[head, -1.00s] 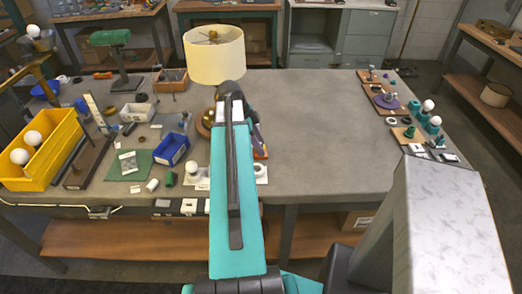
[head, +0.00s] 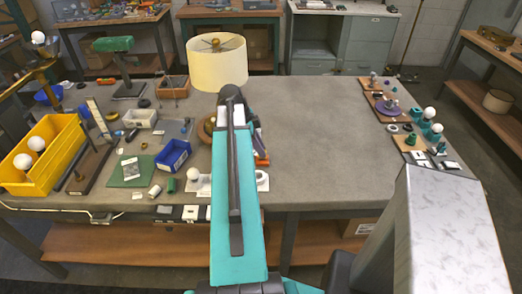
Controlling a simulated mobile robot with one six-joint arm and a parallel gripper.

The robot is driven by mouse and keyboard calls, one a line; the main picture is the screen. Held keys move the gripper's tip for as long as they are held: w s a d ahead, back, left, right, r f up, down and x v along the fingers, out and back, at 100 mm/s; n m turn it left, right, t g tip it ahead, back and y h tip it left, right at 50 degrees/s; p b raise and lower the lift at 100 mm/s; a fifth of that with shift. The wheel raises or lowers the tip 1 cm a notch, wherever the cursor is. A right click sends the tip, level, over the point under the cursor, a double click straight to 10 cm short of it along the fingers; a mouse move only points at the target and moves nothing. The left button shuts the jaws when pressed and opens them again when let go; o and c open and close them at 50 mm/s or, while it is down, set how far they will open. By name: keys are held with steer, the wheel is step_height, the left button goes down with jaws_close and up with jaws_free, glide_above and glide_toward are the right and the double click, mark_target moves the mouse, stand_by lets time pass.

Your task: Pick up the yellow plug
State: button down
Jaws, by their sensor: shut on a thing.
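I cannot make out the yellow plug in the head view. My teal arm (head: 233,190) reaches forward over the workbench and covers a strip of its middle. My gripper is hidden behind the arm, so its fingers and anything in them do not show. A lamp with a cream shade (head: 217,65) stands just beyond the arm's far end. A round brown base is partly visible beneath the shade, left of the arm.
A yellow bin (head: 66,143) with white bulbs, a blue bin (head: 173,154) and a green mat (head: 130,171) lie left. Boards with bulbs and small parts line the right edge. The workbench (head: 325,150) is clear right of the arm.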

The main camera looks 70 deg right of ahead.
step_height(320, 180, up, 3)
steer(key=shift+a+f+p, duration=0.1)
steer(key=shift+f+p, duration=0.1)
steer(key=shift+p, duration=0.25)
steer(key=shift+s+a+f, duration=0.1)
steer(key=shift+a, duration=0.25)
steer(key=a, duration=0.7)
steer(key=shift+s+a+r, duration=0.2)
steer(key=shift+a+r, duration=0.05)
steer(key=shift+r, duration=0.05)
steer(key=shift+d+f+b, duration=0.15)
steer(key=shift+d+b, duration=0.05)
steer(key=shift+b, duration=0.1)
steer(key=shift+s+b, duration=0.1)
steer(key=shift+b, duration=0.6)
steer(key=shift+b, duration=0.4)
